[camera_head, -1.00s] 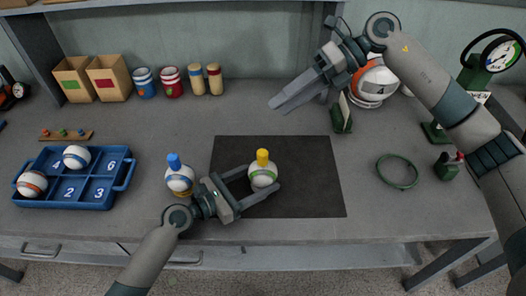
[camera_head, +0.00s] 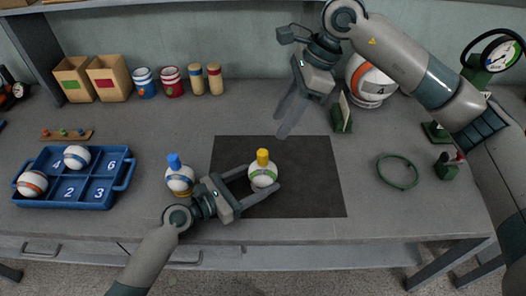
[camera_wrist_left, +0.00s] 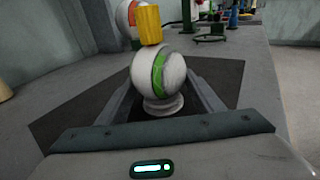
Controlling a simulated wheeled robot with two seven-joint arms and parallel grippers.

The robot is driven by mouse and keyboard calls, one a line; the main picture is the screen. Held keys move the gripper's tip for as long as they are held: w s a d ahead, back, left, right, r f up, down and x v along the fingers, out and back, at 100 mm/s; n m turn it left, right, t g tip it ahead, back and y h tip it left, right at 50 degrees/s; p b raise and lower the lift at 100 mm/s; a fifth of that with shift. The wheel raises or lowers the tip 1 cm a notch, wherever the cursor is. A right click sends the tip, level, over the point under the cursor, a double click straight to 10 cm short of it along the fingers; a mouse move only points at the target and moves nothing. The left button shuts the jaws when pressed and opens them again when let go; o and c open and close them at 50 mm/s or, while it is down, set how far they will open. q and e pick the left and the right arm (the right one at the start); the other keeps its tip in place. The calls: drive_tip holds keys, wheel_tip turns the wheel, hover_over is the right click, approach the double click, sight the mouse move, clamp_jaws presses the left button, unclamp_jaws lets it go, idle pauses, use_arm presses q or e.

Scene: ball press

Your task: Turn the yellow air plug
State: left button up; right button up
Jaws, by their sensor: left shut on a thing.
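The yellow air plug (camera_head: 262,157) stands on top of a white ball with a green stripe (camera_head: 264,176), on the dark mat (camera_head: 315,190). The plug also shows in the left wrist view (camera_wrist_left: 149,25), above the ball (camera_wrist_left: 158,75). My left gripper (camera_head: 263,184) is shut on this ball, one finger on each side. My right gripper (camera_head: 286,119) hangs in the air above and behind the ball, near the mat's back edge. Its two fingers look slightly apart and hold nothing visible. It is clear of the plug.
A white ball with a blue plug (camera_head: 180,178) stands left of my left gripper. A blue numbered tray (camera_head: 95,192) holds two balls at the left. A green ring (camera_head: 398,171) lies at the right. The mat's right part is clear.

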sight(263, 152)
drive_tip(key=shift+f, duration=0.1)
drive_tip(key=x, duration=1.1)
drive_tip(key=shift+a+f, duration=0.2)
drive_tip(key=shift+f, duration=0.15)
drive_tip(key=shift+c, duration=0.4)
clamp_jaws()
